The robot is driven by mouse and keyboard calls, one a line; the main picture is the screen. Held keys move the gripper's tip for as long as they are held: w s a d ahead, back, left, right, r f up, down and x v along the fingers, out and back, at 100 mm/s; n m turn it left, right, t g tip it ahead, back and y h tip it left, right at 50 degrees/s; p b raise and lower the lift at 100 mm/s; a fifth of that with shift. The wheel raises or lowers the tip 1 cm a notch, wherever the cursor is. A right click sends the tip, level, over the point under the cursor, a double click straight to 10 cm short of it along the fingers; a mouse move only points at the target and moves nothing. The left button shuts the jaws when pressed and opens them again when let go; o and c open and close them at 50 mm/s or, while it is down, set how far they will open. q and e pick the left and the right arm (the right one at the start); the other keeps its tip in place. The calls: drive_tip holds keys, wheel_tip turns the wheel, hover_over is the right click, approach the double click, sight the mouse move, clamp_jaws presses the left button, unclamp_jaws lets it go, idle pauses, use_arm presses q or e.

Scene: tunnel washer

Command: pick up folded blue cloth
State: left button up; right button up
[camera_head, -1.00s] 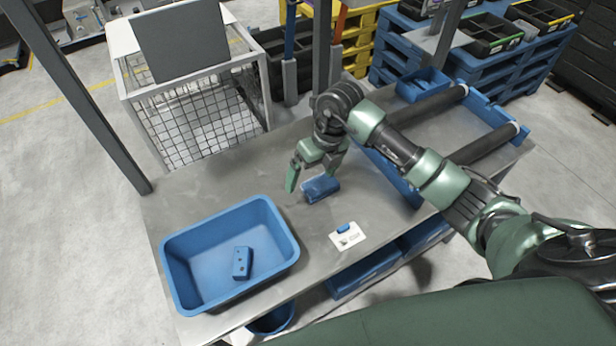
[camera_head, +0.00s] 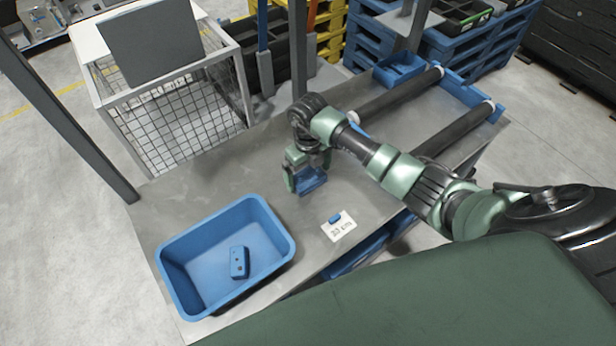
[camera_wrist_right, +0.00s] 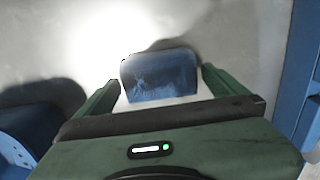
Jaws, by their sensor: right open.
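The folded blue cloth (camera_head: 312,180) lies on the grey metal table, partly hidden by my right gripper in the head view. My right gripper (camera_head: 307,188) is over it, pointing down, with its fingers spread. In the right wrist view the cloth (camera_wrist_right: 159,76) shows between and slightly beyond the two green fingertips of the open gripper (camera_wrist_right: 158,90). Bare table shows between the cloth and each finger, and the gripper holds nothing. My left gripper is not in view.
A blue bin (camera_head: 225,255) with a small blue block (camera_head: 239,262) inside stands at the table's left front. A white card (camera_head: 338,226) with a blue piece on it lies to the cloth's right front. Black rollers (camera_head: 400,95) are at the right. A wire cage (camera_head: 185,115) stands behind.

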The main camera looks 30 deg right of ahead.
drive_tip(key=c, duration=1.1)
wheel_tip(320, 180, up, 13)
drive_tip(key=b, duration=0.3)
wheel_tip(320, 180, up, 7)
hover_over(308, 175)
drive_tip(key=shift+s+a+p, duration=0.1)
drive_tip(key=shift+p, duration=0.25)
